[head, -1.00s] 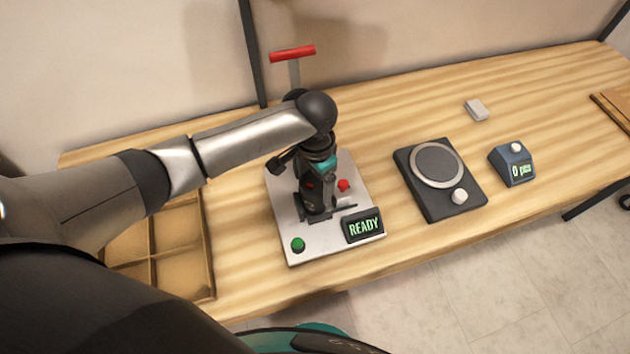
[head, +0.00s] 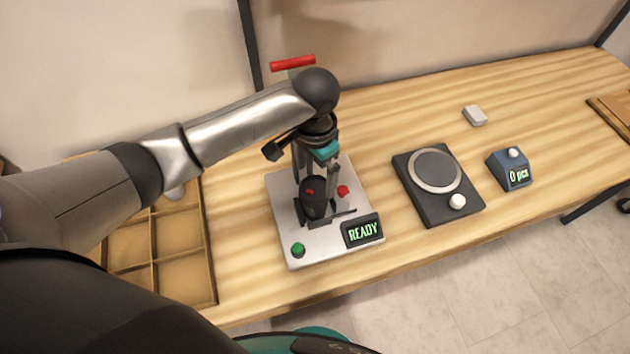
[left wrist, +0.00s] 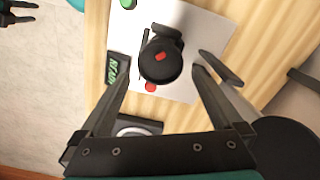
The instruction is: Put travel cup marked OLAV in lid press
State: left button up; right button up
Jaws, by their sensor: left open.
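A dark travel cup (head: 313,204) with a red mark on its lid stands upright on the grey base plate of the lid press (head: 284,217). No name is readable on the cup. My left gripper (head: 317,173) is open above the cup. In the left wrist view the cup (left wrist: 160,68) shows from above between the open fingers, with a gap on both sides. The press has a red lever handle (head: 293,63) at the back and a READY display (head: 363,231). A small dark two-pronged gripper, my right one (left wrist: 20,12), shows at the left wrist view's top left corner, fingers apart.
A wooden compartment tray (head: 205,245) lies left of the press; the compartments I can see are empty. A dark scale (head: 470,207) and a blue counter reading 0 pcs (head: 509,170) stand to the right. A small white block (head: 474,115) lies behind them. Bare tabletop lies between.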

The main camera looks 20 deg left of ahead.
pick_arm(q)
notch_tip(320, 180, up, 6)
jog(key=shift+f+p, duration=0.1)
jog(key=shift+p, duration=0.25)
